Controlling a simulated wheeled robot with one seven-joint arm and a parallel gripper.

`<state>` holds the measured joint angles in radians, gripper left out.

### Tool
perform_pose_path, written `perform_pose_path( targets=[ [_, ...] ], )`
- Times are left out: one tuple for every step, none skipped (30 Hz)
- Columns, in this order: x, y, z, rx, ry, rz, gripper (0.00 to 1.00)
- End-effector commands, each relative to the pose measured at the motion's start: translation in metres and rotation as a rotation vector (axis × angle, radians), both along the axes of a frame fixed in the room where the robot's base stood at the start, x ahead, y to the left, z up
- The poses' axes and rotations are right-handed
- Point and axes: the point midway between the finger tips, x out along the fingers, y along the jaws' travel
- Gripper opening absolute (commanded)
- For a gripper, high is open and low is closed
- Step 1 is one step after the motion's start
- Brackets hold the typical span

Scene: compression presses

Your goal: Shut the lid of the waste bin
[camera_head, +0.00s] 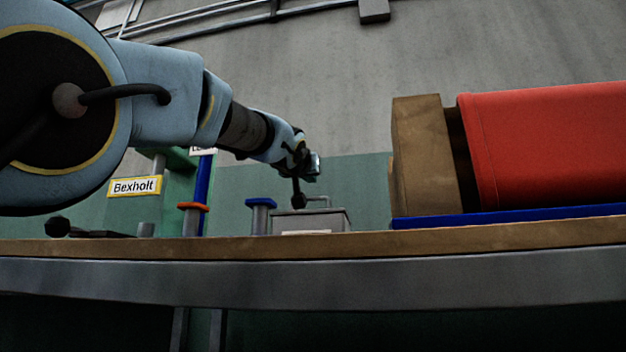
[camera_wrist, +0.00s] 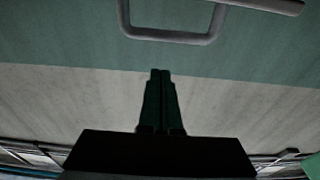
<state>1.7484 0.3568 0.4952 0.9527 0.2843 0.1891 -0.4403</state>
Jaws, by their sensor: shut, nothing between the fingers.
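A small grey box (camera_head: 312,221) with a thin bent handle (camera_head: 320,199) on top stands behind the table edge; it may be the waste bin, but no label shows. I cannot tell its lid's position from this low angle. My gripper (camera_head: 300,163) is above the box, at the end of the outstretched arm. In the wrist view its dark green fingers (camera_wrist: 160,76) are together and empty. A grey U-shaped handle (camera_wrist: 170,38) shows beyond the fingertips, apart from them in the picture. The box itself is not recognisable in that view.
A red block (camera_head: 545,145) with a brown end piece (camera_head: 424,155) rests on a blue base (camera_head: 500,217) at right. A press labelled Bexholt (camera_head: 134,187) and a blue-topped post (camera_head: 260,203) stand left of the box. A dark rod (camera_head: 298,194) hangs or stands below my gripper.

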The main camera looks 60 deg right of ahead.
Motion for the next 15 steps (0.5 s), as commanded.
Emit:
perform_pose_path(
  targets=[
    [-0.004, 0.006, -0.010, -0.001, 0.000, -0.004, 0.00],
    [-0.005, 0.010, -0.012, -0.002, 0.000, -0.003, 0.00],
    [-0.006, 0.015, -0.014, -0.001, 0.001, -0.004, 0.00],
    [-0.007, 0.018, -0.016, -0.001, 0.001, -0.003, 0.00],
    [-0.009, 0.021, -0.018, -0.002, 0.001, -0.004, 0.00],
    [-0.011, 0.026, -0.020, -0.003, 0.000, -0.004, 0.00],
    [-0.012, 0.030, -0.023, -0.003, 0.000, -0.004, 0.00],
    [-0.013, 0.033, -0.025, -0.002, 0.001, -0.004, 0.00],
    [-0.014, 0.039, -0.028, -0.004, 0.001, -0.004, 0.00],
    [-0.016, 0.042, -0.031, -0.004, 0.001, -0.005, 0.00],
    [-0.018, 0.046, -0.033, -0.004, 0.000, -0.005, 0.00],
    [-0.019, 0.051, -0.035, -0.005, 0.000, -0.004, 0.00],
    [-0.020, 0.054, -0.036, -0.005, 0.001, -0.005, 0.00],
    [-0.020, 0.057, -0.038, -0.004, 0.000, -0.004, 0.00],
    [-0.021, 0.061, -0.041, -0.005, 0.001, -0.004, 0.00]
  ],
)
